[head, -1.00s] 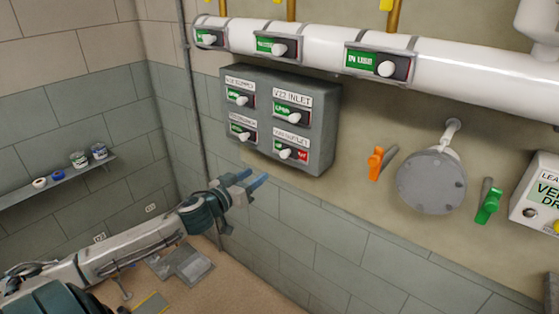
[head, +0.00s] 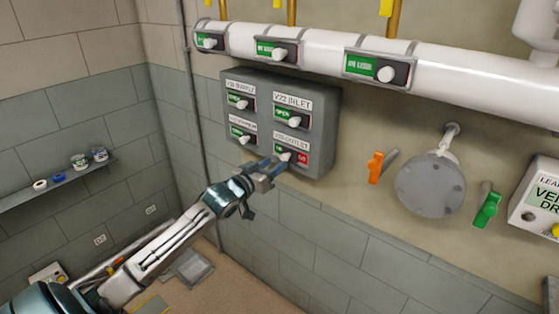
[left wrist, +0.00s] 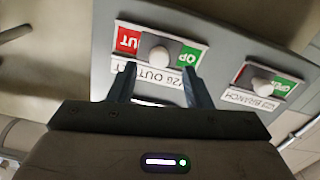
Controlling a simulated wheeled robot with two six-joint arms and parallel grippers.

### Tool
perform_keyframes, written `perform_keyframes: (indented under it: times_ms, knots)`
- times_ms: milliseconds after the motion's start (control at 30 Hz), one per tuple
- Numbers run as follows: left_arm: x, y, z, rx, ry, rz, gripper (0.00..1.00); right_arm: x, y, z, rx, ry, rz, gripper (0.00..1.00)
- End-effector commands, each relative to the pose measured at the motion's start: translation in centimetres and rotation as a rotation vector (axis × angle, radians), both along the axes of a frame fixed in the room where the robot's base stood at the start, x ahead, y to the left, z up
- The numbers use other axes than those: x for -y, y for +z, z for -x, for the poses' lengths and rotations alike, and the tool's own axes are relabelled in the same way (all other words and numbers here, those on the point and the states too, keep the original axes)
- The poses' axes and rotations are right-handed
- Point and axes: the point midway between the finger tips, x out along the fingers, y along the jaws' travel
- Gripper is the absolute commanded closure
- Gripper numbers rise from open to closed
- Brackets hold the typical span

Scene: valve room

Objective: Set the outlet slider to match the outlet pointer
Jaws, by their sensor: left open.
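The outlet slider (head: 285,157) is at the lower right of the grey wall box (head: 325,130). Its white knob stands between a green part on the left and a red part on the right. In the left wrist view the outlet slider knob (left wrist: 159,57) shows upside down, with green and red swapped in side. My left gripper (head: 274,166) is open and just below the knob. In the left wrist view its fingers (left wrist: 158,75) straddle the knob's line; whether they reach around it I cannot tell. I cannot make out which thing is the outlet pointer. My right gripper is not in view.
Other sliders share the box, including the V22 inlet slider (head: 293,121) just above. A white pipe (head: 460,75) with similar sliders runs overhead. An orange handle (head: 375,167) and a green handle (head: 487,210) are to the right. A shelf (head: 40,192) is at the left.

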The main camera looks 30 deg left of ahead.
Motion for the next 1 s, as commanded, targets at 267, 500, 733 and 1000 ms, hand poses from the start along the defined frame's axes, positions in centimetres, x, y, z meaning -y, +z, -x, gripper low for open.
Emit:
perform_keyframes:
  times_ms: [267,500,733,1000]
  knots:
    - [0.3,0.1,-2.9,0.001,-0.001,0.002,0.55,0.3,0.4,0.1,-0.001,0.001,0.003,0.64]
    - [0.4,0.0,-3.5,-0.001,-0.002,0.0,0.55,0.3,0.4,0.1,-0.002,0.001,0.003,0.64]
    - [0.4,0.0,-3.5,-0.001,-0.002,-0.001,0.65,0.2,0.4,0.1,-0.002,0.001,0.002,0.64]
    - [0.3,0.0,-3.5,-0.001,-0.002,-0.001,1.0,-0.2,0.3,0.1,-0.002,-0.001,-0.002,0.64]
